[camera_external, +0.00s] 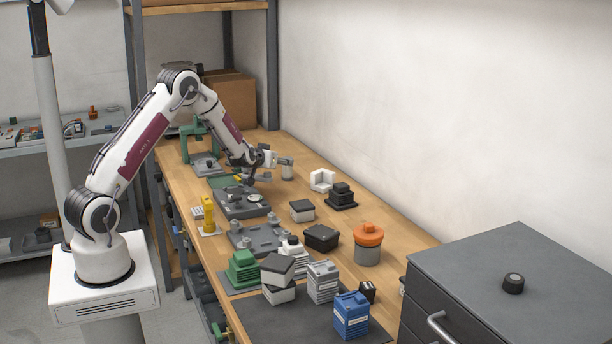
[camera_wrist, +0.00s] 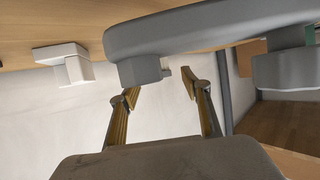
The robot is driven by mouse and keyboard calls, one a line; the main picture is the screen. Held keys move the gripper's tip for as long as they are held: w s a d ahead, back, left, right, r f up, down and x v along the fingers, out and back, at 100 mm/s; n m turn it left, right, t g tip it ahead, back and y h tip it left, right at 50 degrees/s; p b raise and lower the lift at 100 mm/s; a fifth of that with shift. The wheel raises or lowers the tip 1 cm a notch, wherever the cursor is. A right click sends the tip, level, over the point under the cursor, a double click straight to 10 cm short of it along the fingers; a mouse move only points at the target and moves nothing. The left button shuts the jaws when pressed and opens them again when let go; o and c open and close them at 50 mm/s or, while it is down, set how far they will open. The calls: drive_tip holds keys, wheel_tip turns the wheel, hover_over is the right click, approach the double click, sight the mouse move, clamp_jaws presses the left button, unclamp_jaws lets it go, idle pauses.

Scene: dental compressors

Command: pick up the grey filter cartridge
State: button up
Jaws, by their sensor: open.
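My gripper (camera_external: 280,160) is over the far part of the workbench. In the wrist view my gripper (camera_wrist: 161,88) shows two yellow-padded fingers apart, with nothing clearly held between them. A small pale grey cylinder (camera_external: 287,173), which looks like the filter cartridge, stands on the bench close under the fingertips in the external view. I cannot tell whether it touches them. In the wrist view, a large grey rounded body (camera_wrist: 210,25) with blocky posts fills the top, close beyond the fingertips. I cannot surely identify the cartridge there.
A white angled block (camera_external: 322,180) and a black stepped block (camera_external: 342,195) lie to the right. Grey plates (camera_external: 242,203) with knobs lie nearer the camera. An orange-lidded canister (camera_external: 367,250) and several boxes crowd the near bench. A wall runs along the right side.

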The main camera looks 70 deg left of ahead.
sight(286, 180)
drive_tip(key=shift+a, duration=0.1)
idle(0.3)
drive_tip(key=shift+f+x, duration=0.2)
drive_tip(key=shift+x, duration=2.3)
drive_tip(key=shift+w, duration=0.1)
drive_tip(key=shift+c, duration=0.4)
drive_tip(key=c, duration=1.2)
